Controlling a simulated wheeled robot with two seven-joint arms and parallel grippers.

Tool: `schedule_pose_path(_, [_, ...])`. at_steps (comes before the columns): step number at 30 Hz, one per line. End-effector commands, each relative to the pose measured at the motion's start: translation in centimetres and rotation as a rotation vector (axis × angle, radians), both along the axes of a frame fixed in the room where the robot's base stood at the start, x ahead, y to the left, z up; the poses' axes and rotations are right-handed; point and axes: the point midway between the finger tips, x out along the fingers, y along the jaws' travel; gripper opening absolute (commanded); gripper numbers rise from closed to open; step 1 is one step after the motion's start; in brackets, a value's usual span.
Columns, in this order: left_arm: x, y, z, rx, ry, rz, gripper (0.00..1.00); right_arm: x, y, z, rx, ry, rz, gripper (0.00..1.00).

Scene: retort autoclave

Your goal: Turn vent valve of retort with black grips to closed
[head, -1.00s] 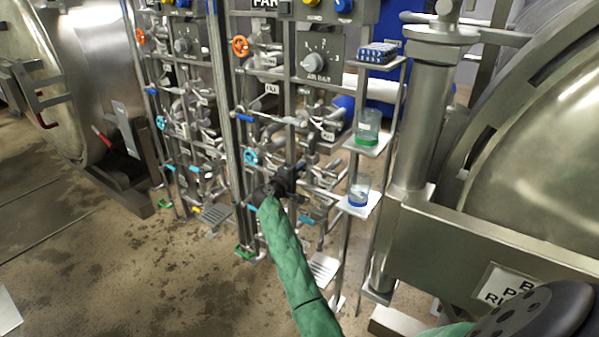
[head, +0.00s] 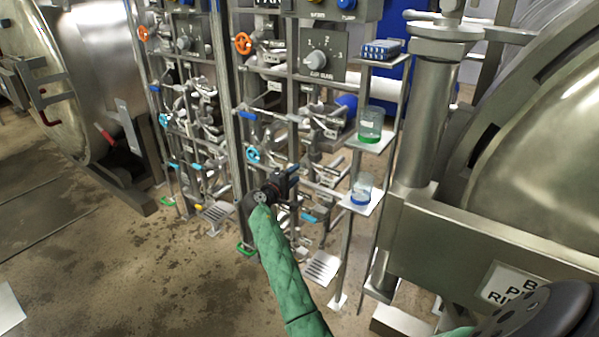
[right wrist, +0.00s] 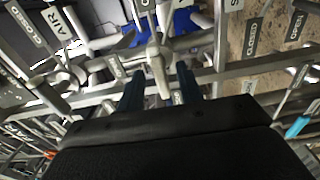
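My right gripper (head: 288,182) reaches into the nearer valve rack (head: 238,130), in front of its lower pipes. In the right wrist view its two dark teal fingers (right wrist: 158,88) are apart, one on each side of a grey metal valve lever (right wrist: 157,64). Gaps show between lever and fingers. I cannot read a vent label on this lever. Tags nearby read AIR (right wrist: 60,30), CLOSED (right wrist: 253,37) and OPEN (right wrist: 296,27). In the head view the gripper hides the lever. I see no black grips clearly on either retort. My left gripper is out of view.
Crossing pipes and other levers crowd the rack, with an orange handwheel (head: 242,43) and a blue handwheel (head: 254,155). A shelf stand (head: 362,203) with jars is right of my gripper. One retort (head: 545,130) is at right, another with red grips (head: 125,60) at left.

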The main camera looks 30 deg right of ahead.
Motion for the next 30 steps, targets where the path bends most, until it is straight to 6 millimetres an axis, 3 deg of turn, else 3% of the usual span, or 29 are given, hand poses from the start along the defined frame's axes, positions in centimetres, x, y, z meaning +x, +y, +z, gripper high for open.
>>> schedule_pose_path(8, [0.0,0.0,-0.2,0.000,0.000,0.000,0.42,-1.0,2.3,-0.1,0.000,0.001,-0.001,0.36])
schedule_pose_path(30, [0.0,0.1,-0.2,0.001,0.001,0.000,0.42,-0.5,2.6,0.1,0.017,-0.063,0.029,0.36])
